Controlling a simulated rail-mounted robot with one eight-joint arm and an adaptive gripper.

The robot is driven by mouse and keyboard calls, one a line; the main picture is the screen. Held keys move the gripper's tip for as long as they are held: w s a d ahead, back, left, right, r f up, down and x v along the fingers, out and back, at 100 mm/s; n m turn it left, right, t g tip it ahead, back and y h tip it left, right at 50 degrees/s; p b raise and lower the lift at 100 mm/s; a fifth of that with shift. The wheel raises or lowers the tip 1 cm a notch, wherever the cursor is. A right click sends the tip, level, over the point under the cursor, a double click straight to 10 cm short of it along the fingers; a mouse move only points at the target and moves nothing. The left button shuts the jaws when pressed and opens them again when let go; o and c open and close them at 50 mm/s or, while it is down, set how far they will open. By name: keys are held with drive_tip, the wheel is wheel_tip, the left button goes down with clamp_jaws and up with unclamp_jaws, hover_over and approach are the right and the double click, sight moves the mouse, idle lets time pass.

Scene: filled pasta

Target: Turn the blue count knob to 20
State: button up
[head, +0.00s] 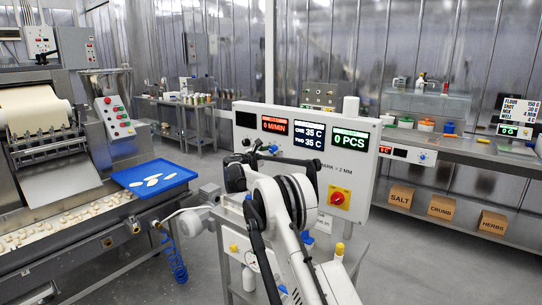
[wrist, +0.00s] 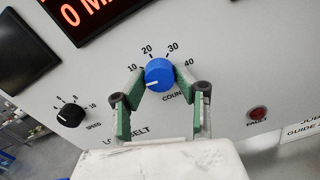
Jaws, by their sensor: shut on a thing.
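The blue count knob (wrist: 159,74) sits on a pale panel in the wrist view, with 10, 20, 30 and 40 printed around it. Its white pointer line points to the lower left, a little below the 10 mark. My gripper (wrist: 159,82) has its two green-padded fingers on either side of the knob and is shut on it. In the head view my gripper (head: 262,154) is at the panel's lower left, and my arm hides much of that area.
A black speed knob (wrist: 70,115) is left of the fingers and a red fault lamp (wrist: 257,113) is to the right. In the head view the panel's display (head: 351,140) reads 0 PCS. A red-and-yellow switch (head: 340,197) sits lower right on the panel.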

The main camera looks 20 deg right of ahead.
drive_tip(key=m+b, duration=0.2)
drive_tip(key=m, duration=0.2)
drive_tip(key=shift+f+m, duration=0.1)
drive_tip(key=shift+m, duration=0.3)
drive_tip(key=m+b, duration=0.1)
drive_tip(key=m, duration=0.2)
drive_tip(key=shift+m, duration=0.3)
drive_tip(key=m+b, duration=0.1)
drive_tip(key=m, duration=0.3)
drive_tip(key=shift+r+m, duration=0.2)
drive_tip(key=shift+m, duration=1.9)
drive_tip(key=o, duration=1.1)
drive_tip(key=v, duration=1.2)
drive_tip(key=shift+a, duration=0.1)
